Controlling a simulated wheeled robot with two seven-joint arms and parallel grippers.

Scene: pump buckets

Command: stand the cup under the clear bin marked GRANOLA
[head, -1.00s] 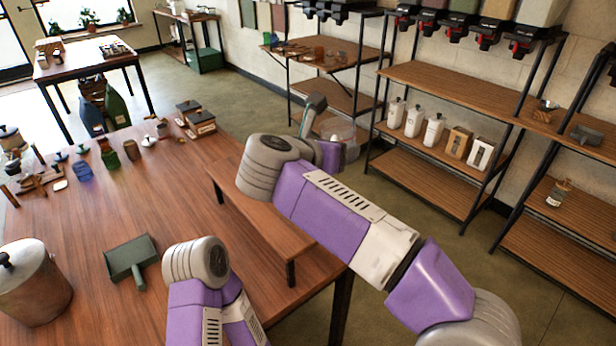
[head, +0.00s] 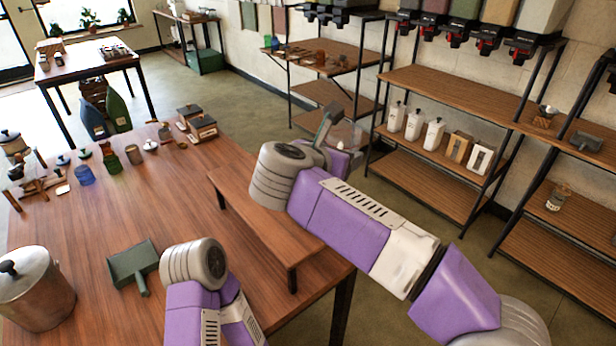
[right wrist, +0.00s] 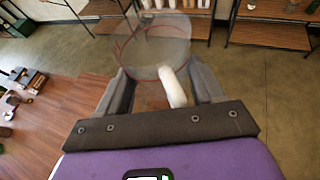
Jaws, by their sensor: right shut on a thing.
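A clear cup (right wrist: 150,48) with a reddish line around it and a pale handle fills the top middle of the right wrist view. My right gripper (right wrist: 162,82) is shut on the cup, with a finger on either side of the handle. In the head view the right gripper (head: 328,128) is beyond the bench, in front of the shelves, and the cup is hardly visible there. Several bins with black and red dispensers (head: 484,42) hang at the top right. Their upper parts are cut off and no GRANOLA mark is readable. My left gripper is out of view.
The shelf board (head: 445,88) under the dispensers has bare room. White bottles (head: 414,124) and boxes stand on the shelf below. A raised wooden bench (head: 262,222) stands on the table near my right arm. A green dustpan (head: 132,264) and metal canister (head: 36,292) are at left.

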